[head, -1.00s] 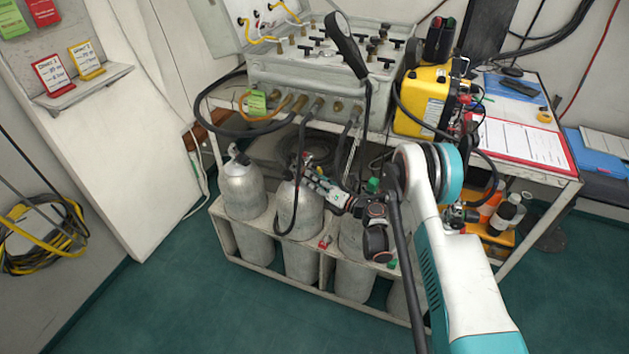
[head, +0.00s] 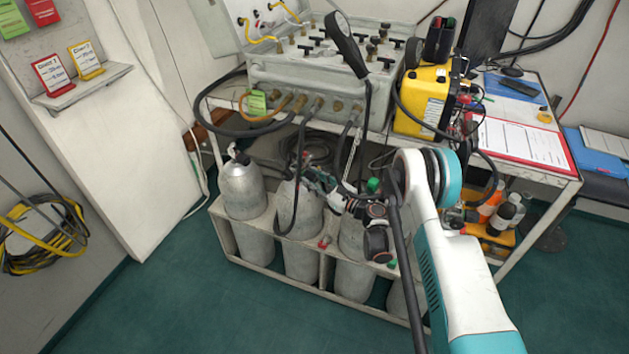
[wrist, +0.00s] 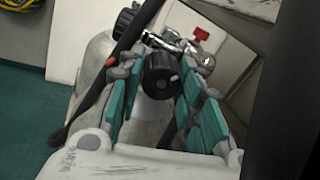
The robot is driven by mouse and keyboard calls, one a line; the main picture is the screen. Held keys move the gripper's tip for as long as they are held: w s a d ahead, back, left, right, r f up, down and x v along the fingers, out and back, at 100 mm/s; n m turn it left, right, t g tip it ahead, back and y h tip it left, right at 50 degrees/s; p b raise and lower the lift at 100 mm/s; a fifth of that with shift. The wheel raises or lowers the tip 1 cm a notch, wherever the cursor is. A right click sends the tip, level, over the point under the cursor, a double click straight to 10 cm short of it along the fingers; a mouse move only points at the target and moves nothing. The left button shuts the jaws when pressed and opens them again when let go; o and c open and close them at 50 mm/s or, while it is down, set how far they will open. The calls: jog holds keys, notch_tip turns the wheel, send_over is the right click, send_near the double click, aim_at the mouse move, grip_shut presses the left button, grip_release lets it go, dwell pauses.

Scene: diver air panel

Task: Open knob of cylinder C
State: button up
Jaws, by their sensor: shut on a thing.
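My gripper (head: 312,178) reaches in from the right to the top of the second grey cylinder from the left (head: 298,212). In the wrist view, a black ribbed knob (wrist: 161,72) sits between the teal-padded fingers of my gripper (wrist: 160,84), and they are shut on it. The knob is on a metal valve (wrist: 172,42) at the cylinder's top. In the head view the knob is largely hidden by my gripper and the hoses. I cannot read any letter on the cylinder, nor tell how far the knob is turned.
Another cylinder (head: 243,188) stands to the left in the same rack (head: 265,262). A dark hose (wrist: 105,100) passes close to the fingers. The air panel (head: 300,72) is on the bench above, with hoses hanging down. The floor in front is clear.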

jog(key=n, duration=0.4)
jog(key=shift+n, duration=0.4)
jog(key=n, duration=0.5)
jog(key=shift+g+y, duration=0.3)
jog(key=shift+g, duration=0.1)
jog(key=n, duration=0.4)
jog(key=shift+n, duration=0.4)
jog(key=shift+n+g, duration=0.3)
jog(key=shift+n, duration=2)
jog(key=o, duration=1.1)
jog(key=shift+f, duration=0.1)
